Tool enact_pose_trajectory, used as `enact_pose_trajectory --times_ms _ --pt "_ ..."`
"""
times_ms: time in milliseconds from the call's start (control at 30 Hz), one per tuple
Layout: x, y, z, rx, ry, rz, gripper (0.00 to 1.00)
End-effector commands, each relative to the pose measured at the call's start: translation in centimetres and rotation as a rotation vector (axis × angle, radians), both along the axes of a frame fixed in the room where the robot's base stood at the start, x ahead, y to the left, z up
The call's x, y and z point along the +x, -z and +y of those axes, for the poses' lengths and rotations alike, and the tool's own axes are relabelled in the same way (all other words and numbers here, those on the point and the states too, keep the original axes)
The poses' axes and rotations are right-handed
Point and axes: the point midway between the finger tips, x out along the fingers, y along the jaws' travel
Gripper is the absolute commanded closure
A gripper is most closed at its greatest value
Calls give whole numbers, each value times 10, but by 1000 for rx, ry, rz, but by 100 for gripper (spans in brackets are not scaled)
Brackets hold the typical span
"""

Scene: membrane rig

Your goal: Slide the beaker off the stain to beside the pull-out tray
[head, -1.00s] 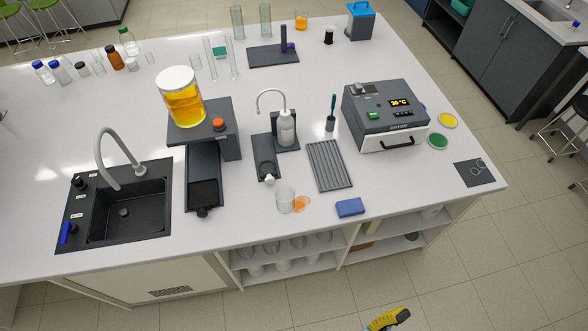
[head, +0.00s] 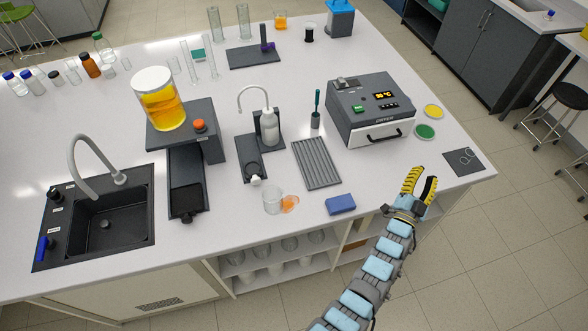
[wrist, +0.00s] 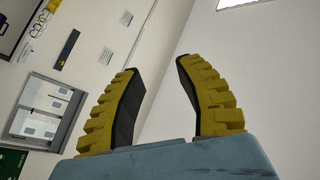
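A clear glass beaker (head: 272,200) stands near the front edge of the white counter in the head view. An orange stain (head: 290,204) shows at its right side; the beaker hides part of that area, so I cannot tell how far it stands on the stain. A long dark tray (head: 187,199), which looks like the pull-out tray, extends forward from a grey stand at the beaker's left. My gripper (head: 421,182) is to the right of the beaker, over the counter's right front part. Its yellow fingers are apart and empty, also in the wrist view (wrist: 162,100).
A blue block (head: 341,204) lies between the beaker and my gripper. A grooved grey rack (head: 317,164) and a dispenser bottle (head: 269,127) stand behind the beaker. The sink (head: 101,220) is at the left. Counter between dark tray and beaker is mostly clear.

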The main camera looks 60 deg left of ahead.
Motion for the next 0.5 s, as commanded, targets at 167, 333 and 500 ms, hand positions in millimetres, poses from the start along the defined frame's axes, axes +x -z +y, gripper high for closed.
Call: enact_pose_trajectory --times_ms 167,333,500 --pt "42 23 46 35 -31 204 64" --pt "69 41 85 84 -25 403 64" --pt "83 58 119 143 9 603 64"
